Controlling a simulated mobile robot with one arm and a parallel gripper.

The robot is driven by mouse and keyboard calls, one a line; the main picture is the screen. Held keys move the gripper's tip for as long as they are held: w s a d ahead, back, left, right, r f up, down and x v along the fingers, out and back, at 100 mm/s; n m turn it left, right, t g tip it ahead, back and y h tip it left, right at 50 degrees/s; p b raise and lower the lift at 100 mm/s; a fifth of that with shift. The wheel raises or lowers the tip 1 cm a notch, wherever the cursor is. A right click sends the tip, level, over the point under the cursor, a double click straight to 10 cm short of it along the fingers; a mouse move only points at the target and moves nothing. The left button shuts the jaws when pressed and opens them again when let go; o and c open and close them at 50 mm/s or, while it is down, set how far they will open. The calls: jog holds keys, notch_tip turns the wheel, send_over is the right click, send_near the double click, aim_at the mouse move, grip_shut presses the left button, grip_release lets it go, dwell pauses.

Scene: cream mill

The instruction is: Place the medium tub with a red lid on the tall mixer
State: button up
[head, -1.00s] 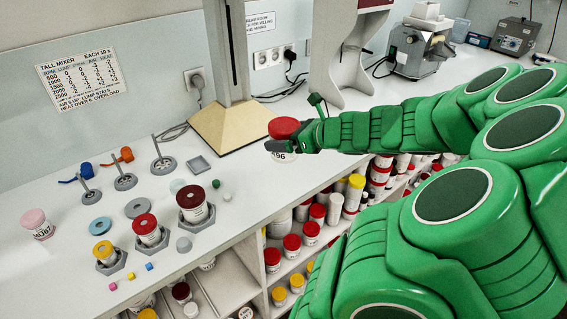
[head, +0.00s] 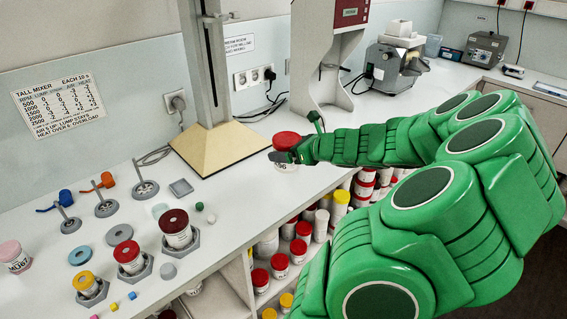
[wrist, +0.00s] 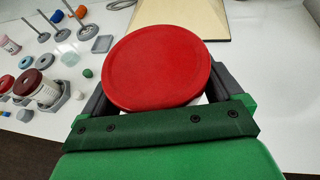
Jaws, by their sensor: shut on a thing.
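My gripper (head: 284,156) is shut on a white tub with a red lid (head: 287,140), held upright beside the bench's front edge. In the wrist view the round red lid (wrist: 155,67) fills the space between the dark fingers and hides most of the tub's body. The tall mixer, with a beige sloped base (head: 218,148) and a grey upright column (head: 207,70), stands on the bench behind and left of my gripper. Its base also shows in the wrist view (wrist: 185,18), beyond the lid. The tub is apart from the mixer.
Several lidded tubs stand in hexagonal holders at left, including a red-lidded one (head: 129,254) and a dark-red-lidded one (head: 176,226). Stocked shelves are below.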

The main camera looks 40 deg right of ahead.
jog(key=shift+w+d+f, duration=0.7)
jog(key=shift+w+f, duration=0.3)
jog(key=shift+f, duration=0.25)
jog(key=shift+w+d+f, duration=0.75)
jog(key=shift+w+f, duration=0.25)
jog(key=shift+f, duration=0.2)
jog(key=shift+w+d+f, duration=0.7)
jog(key=shift+w+f, duration=0.3)
jog(key=shift+f, duration=1.55)
jog(key=shift+f, duration=0.15)
jog(key=o, duration=0.9)
jog(key=shift+s+r, duration=0.15)
jog(key=shift+r, duration=0.05)
jog(key=shift+v, duration=5.9)
